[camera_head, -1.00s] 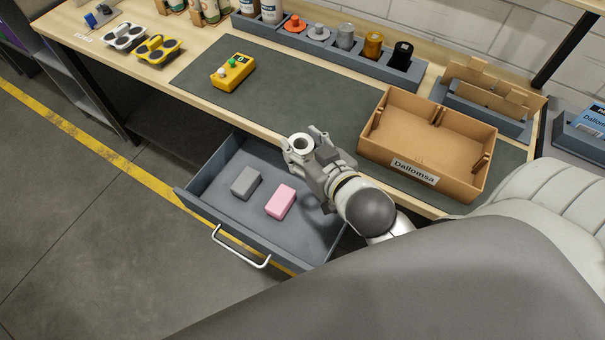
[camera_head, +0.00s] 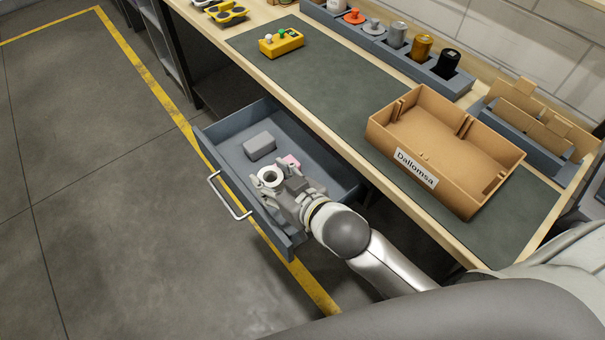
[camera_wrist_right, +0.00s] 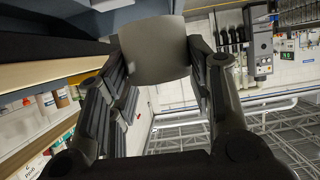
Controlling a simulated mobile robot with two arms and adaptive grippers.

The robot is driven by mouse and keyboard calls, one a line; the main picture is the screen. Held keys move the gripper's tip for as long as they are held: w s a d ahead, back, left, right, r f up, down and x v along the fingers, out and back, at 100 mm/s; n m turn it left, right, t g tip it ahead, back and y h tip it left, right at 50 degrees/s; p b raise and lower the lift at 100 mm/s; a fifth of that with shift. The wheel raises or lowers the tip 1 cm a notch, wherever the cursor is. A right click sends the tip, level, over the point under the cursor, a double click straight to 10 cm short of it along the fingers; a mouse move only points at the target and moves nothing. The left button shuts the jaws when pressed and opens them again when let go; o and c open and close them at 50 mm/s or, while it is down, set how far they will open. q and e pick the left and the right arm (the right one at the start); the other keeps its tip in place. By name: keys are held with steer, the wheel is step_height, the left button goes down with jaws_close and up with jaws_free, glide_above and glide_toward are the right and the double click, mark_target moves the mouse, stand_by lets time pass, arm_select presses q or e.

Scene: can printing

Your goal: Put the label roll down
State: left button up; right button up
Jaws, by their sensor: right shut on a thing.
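The label roll (camera_head: 270,176) is a short pale ring with a dark hole, seen from above in the head view. My right gripper (camera_head: 273,183) is shut on it and holds it above the open grey drawer (camera_head: 230,183), over its front right part. In the right wrist view the roll (camera_wrist_right: 154,50) shows as a grey curved side between the two fingers (camera_wrist_right: 160,75). The gap between the roll and the drawer floor is hard to judge. My left gripper is not in view.
A grey block (camera_head: 259,146) and a pink block (camera_head: 291,161), partly hidden by my gripper, lie in the drawer. Above are the bench mat (camera_head: 330,107), a yellow button box (camera_head: 281,43) and a cardboard box (camera_head: 445,150) marked Dallomsa.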

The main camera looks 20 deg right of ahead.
steer(key=shift+w+d+f, duration=0.9)
steer(key=shift+d+f, duration=0.5)
steer(key=shift+f, duration=0.45)
steer(key=shift+w+d+f, duration=0.95)
steer(key=shift+d+f, duration=0.5)
steer(key=shift+f, duration=0.4)
steer(key=shift+w+d+f, duration=0.9)
steer(key=shift+d+f, duration=0.5)
steer(key=shift+f, duration=0.45)
steer(key=shift+s+f, duration=0.1)
steer(key=shift+f, duration=0.55)
